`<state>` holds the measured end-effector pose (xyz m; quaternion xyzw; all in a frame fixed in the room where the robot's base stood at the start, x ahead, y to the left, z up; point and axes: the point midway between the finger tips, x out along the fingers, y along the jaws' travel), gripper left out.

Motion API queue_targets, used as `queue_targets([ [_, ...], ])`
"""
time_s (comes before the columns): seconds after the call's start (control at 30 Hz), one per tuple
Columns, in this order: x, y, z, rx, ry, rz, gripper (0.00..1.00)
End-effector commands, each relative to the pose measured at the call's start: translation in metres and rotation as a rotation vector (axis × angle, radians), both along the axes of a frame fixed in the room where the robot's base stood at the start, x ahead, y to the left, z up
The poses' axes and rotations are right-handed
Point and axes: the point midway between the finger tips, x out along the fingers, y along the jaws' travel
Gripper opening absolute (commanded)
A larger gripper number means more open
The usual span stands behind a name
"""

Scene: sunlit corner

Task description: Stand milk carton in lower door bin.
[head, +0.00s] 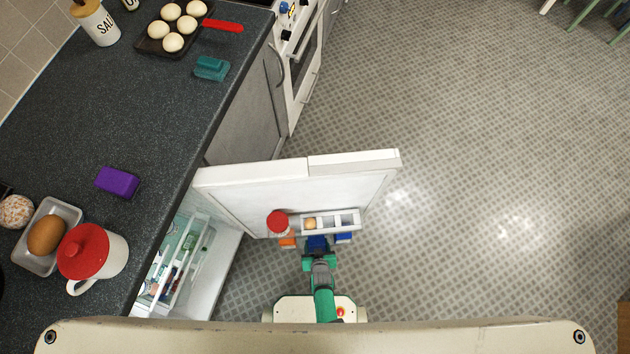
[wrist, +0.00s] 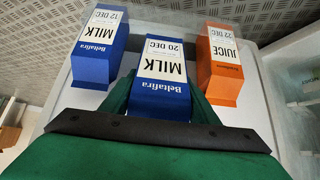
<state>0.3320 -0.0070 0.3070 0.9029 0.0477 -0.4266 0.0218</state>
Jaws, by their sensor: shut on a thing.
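My gripper (head: 318,262) is shut on a blue milk carton (wrist: 162,75), marked 20 DEC, with a green finger on each side of it in the wrist view. The carton also shows in the head view (head: 318,242), beside the inner face of the open fridge door (head: 300,180). A second blue milk carton (wrist: 100,45), marked 12 DEC, is on its left and an orange juice carton (wrist: 220,65), marked 22 DEC, on its right, with gaps between. The lower door bin is mostly hidden; I cannot tell whether the held carton's base touches it.
An upper door rack (head: 348,220) holds an egg (head: 310,224), with a red-lidded jar (head: 278,222) to its left. The open fridge interior (head: 185,255) is left of my arm. The counter (head: 150,100) lies further left. The floor at right (head: 480,180) is clear.

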Motion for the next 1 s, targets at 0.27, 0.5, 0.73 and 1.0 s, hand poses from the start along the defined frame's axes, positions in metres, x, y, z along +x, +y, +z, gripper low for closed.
queue_targets([
  [0.27, 0.012, 0.001, -0.025, 0.000, -0.006, 0.003, 0.04],
  [0.5, 0.015, 0.004, -0.038, 0.003, -0.006, 0.000, 0.04],
  [0.73, 0.020, 0.004, -0.036, -0.002, 0.035, -0.001, 0.04],
  [1.0, 0.027, 0.004, -0.034, -0.007, 0.083, -0.001, 0.04],
])
